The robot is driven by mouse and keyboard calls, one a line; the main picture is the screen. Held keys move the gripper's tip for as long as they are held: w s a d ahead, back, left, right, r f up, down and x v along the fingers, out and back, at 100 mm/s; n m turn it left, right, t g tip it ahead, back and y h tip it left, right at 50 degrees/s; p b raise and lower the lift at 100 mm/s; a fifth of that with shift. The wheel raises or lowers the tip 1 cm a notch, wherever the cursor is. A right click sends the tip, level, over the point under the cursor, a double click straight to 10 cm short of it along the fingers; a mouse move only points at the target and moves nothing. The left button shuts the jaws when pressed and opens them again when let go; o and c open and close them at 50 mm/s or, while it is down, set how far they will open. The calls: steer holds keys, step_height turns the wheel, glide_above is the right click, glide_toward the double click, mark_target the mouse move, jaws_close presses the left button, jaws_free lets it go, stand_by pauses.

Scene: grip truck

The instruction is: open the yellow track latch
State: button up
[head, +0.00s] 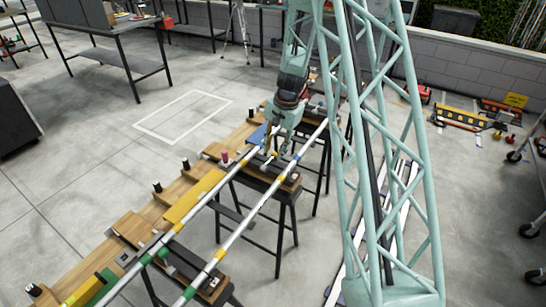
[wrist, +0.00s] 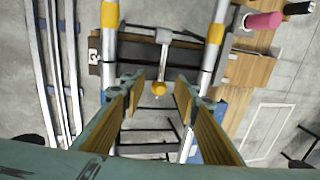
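The track latch is a short grey lever ending in a yellow knob (wrist: 158,89), seen in the wrist view. Its lever runs up to a dark cross plate (wrist: 138,52) between two white rails with yellow bands. My gripper (wrist: 159,100) is open, with a finger on each side of the knob in the picture and clear gaps to both. I cannot tell how far below the fingertips the knob lies. In the head view my gripper (head: 272,148) hangs over the track at the middle trestle, and the latch is too small to make out.
Two white rails (head: 228,246) run along wooden boards on black trestles (head: 285,205). A pink cylinder (wrist: 262,20) and a black one stand beside the right rail in the wrist view. A yellow plank (head: 194,196) lies nearby. Open floor lies to the left.

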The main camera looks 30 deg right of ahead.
mark_target(270, 162)
steer(key=shift+w+a+f+b, duration=0.1)
steer(key=shift+w+f+b, duration=0.05)
steer(key=shift+f, duration=0.55)
steer(key=shift+w+f+b, duration=0.1)
steer(key=shift+f+b, duration=0.05)
steer(key=shift+f, duration=0.55)
steer(key=shift+c, duration=0.5)
jaws_close()
